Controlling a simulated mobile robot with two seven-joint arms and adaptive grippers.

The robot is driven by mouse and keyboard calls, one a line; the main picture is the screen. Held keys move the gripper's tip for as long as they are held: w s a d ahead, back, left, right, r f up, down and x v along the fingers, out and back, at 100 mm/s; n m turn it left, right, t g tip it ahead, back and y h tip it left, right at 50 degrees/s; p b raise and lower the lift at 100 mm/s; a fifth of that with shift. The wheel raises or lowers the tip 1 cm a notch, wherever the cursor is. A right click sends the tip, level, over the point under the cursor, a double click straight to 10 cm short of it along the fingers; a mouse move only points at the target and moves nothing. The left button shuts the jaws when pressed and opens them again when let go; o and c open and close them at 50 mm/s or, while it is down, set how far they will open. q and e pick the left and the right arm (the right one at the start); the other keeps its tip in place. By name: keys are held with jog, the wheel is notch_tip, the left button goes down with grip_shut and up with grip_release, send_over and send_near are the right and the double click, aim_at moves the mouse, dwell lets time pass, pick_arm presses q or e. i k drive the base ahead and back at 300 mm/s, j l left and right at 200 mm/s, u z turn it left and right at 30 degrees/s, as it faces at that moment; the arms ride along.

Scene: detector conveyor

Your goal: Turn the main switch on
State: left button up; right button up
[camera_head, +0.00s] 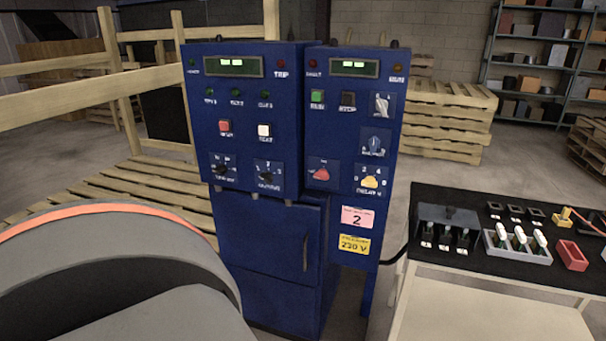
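The blue control cabinet (262,120) stands upright in the middle, with two panels side by side. The right panel carries a red rotary knob (321,173), a yellow rotary knob (370,182), a grey lever-like switch (381,105) and a dark blue dial (375,142). The left panel has two black rotary knobs, one marked by a dial at left (221,170) and one at right (268,178). The labels are too small to tell which one is the main switch. Neither gripper shows; only a large grey link of my arm fills the lower left.
A green button (317,97) and a dark button (348,99) sit above the red knob. A table (440,272) at right holds trays and small parts. Wooden pallets (450,110) stand behind, and a wooden rail frame (60,98) is at left.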

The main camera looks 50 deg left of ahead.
aim_at(322, 173)
jog(key=u, duration=1.6)
